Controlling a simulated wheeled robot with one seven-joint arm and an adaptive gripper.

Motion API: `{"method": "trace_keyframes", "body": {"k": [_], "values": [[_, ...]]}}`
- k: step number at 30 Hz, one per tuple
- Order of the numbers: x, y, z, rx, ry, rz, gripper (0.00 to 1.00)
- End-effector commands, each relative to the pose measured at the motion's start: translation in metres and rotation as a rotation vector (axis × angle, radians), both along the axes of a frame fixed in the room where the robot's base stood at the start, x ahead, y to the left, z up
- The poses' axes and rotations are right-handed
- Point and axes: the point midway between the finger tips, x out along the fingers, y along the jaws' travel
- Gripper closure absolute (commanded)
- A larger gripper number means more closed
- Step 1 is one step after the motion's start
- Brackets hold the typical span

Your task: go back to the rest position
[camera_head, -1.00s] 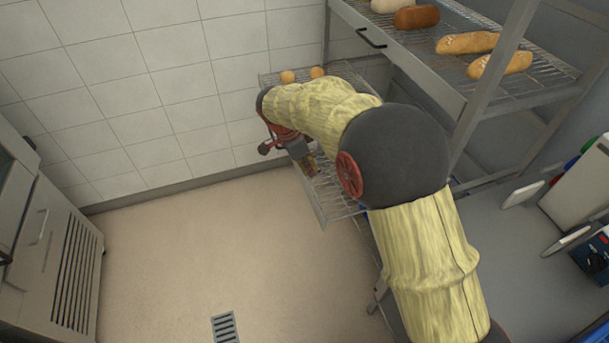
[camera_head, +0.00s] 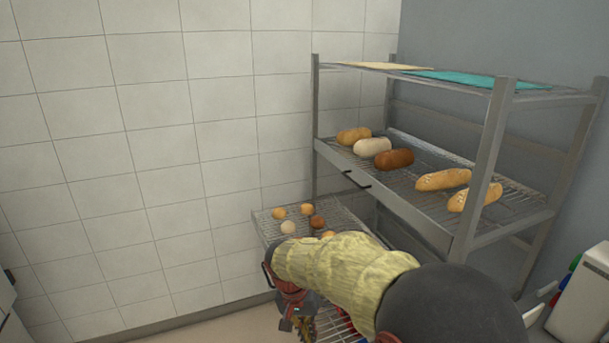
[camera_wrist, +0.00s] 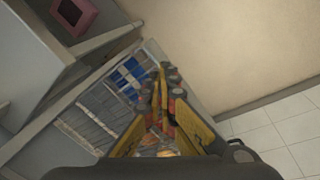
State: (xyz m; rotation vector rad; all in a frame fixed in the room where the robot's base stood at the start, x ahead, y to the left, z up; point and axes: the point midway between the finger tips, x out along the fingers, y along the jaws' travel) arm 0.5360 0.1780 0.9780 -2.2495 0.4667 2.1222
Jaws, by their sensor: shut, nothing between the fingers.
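My gripper (camera_head: 306,330) is at the lower middle of the head view, over the front part of a pulled-out wire shelf (camera_head: 262,226). My arm hides much of that shelf. In the wrist view the yellow fingers of my gripper (camera_wrist: 160,82) are together with nothing between them. Several small round rolls, among them a pale one (camera_head: 288,227) and a dark brown one (camera_head: 317,221), lie on the shelf behind my gripper.
A metal rack (camera_head: 490,150) stands at the right. Its middle shelf holds several loaves, including a dark loaf (camera_head: 394,158). The shelf's front has a black handle (camera_head: 357,181). Cloths, one teal (camera_head: 478,78), lie on top. A tiled wall (camera_head: 150,150) fills the left.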

Motion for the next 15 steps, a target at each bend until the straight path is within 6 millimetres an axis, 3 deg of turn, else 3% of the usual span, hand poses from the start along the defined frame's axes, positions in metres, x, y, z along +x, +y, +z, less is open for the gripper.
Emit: {"method": "trace_keyframes", "body": {"k": [1, 6, 15], "values": [[-0.018, -0.014, 0.016, 0.024, 0.008, 0.072, 1.0], [-0.072, -0.052, 0.054, 0.091, 0.008, 0.284, 1.0], [-0.161, -0.109, 0.1, 0.157, -0.106, 0.442, 1.0]]}}
